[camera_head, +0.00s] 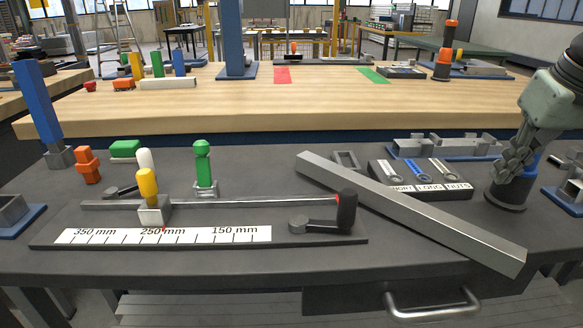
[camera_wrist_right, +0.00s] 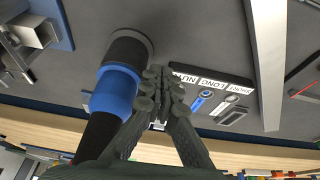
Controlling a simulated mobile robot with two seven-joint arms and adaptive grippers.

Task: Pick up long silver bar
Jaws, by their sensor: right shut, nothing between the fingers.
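The long silver bar (camera_head: 420,218) lies diagonally on the dark bench top, right of the middle, with its near end at the bench's front edge. It also shows in the right wrist view (camera_wrist_right: 268,65) as a pale strip on the right. My right gripper (camera_head: 503,172) is at the right of the head view, apart from the bar and close to a black and blue upright object. In the right wrist view its fingers (camera_wrist_right: 162,90) are together and empty, beside the blue band. My left gripper is not in view.
The black and blue object (camera_wrist_right: 115,90) stands right by my right gripper. A labelled black tray (camera_head: 425,180) lies behind the bar. A ruler fixture (camera_head: 200,240) with a black-handled lever is left of the bar. Grey and blue fixtures (camera_head: 450,147) sit behind.

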